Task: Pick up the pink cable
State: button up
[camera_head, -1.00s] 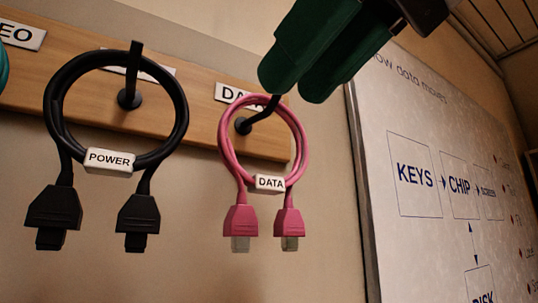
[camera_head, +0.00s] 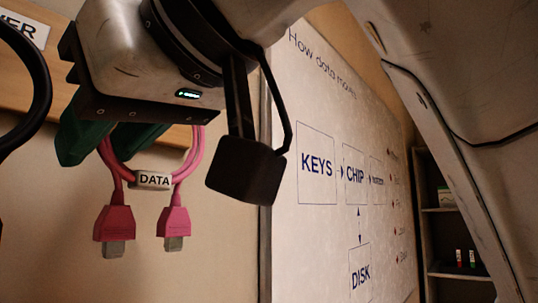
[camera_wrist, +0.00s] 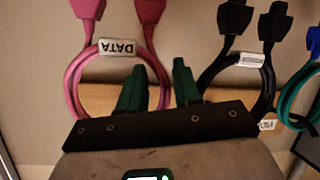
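The pink cable (camera_head: 192,155) hangs as a loop with a white DATA tag and two pink plugs below it. In the head view my gripper (camera_head: 108,140) covers the upper part of the loop and hides its hook. The wrist view, which is upside down, shows the pink cable (camera_wrist: 72,85) at left. There my gripper (camera_wrist: 157,80) is open, its green fingers apart. One finger overlaps the loop and the other is just outside it, with one side of the loop appearing between them. I cannot tell whether they touch the cable.
A black cable (camera_head: 40,90) hangs close on the left; it also shows in the wrist view (camera_wrist: 268,85), near one finger. The wooden rail (camera_head: 30,85) runs behind. A board (camera_head: 320,240) with a diagram stands at right, with a dark shelf (camera_head: 440,210) beyond it.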

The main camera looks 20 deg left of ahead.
jog(key=shift+c, duration=0.3)
grip_shut()
jog(key=shift+r, duration=0.15)
